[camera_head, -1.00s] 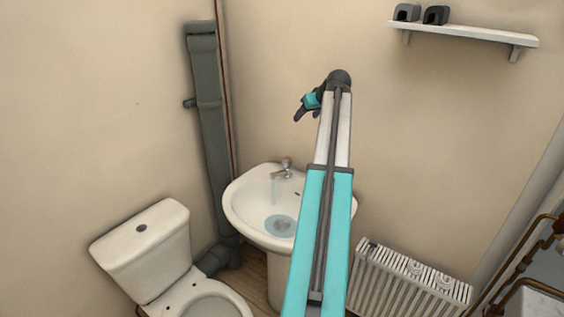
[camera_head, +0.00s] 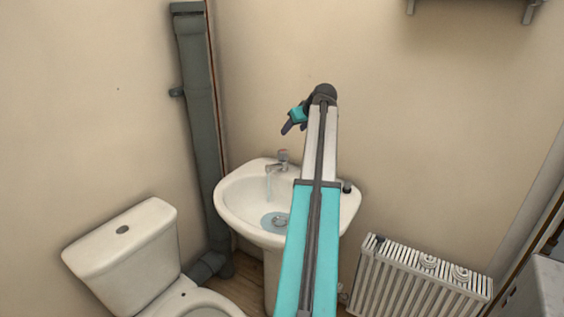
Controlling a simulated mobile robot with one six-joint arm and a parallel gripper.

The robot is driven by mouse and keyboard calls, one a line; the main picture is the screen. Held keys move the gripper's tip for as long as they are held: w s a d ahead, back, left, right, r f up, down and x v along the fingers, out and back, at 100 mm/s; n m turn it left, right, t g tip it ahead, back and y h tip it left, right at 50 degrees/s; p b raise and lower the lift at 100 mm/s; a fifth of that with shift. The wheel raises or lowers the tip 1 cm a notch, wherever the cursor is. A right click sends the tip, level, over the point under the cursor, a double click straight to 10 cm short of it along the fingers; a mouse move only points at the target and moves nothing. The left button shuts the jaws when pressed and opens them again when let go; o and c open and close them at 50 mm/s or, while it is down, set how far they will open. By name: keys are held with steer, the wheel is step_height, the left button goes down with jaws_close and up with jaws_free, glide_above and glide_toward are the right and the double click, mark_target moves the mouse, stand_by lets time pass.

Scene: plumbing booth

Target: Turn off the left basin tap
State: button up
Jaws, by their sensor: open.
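The left basin tap (camera_head: 282,158) stands on the back rim of the white basin (camera_head: 238,220), just left of my arm. Water runs from its spout into the bowl, and some water lies around the drain. A second dark tap top (camera_head: 347,187) shows at the right of the basin, partly behind my arm. My gripper (camera_head: 288,128) is at the end of the raised arm, a little above the left tap in the picture and apart from it. It points down and left, is small in view, and holds nothing that I can see. My arm hides the basin's middle right.
A toilet (camera_head: 130,250) stands at the left. A thick grey pipe (camera_head: 197,120) runs down the wall behind it. A white radiator (camera_head: 420,280) is at the lower right, and a shelf (camera_head: 465,6) is cut off at the top right. The wall around my gripper is clear.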

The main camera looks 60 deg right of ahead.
steer(key=b, duration=0.4)
glide_toward(283, 151)
steer(key=v, duration=0.3)
steer(key=shift+d, duration=0.1)
steer(key=p+x, duration=0.1)
steer(key=x, duration=1.2)
steer(key=shift+w+d+f, duration=0.1)
steer(key=shift+w+f, duration=0.15)
steer(key=shift+c, duration=0.4)
steer(key=c, duration=1)
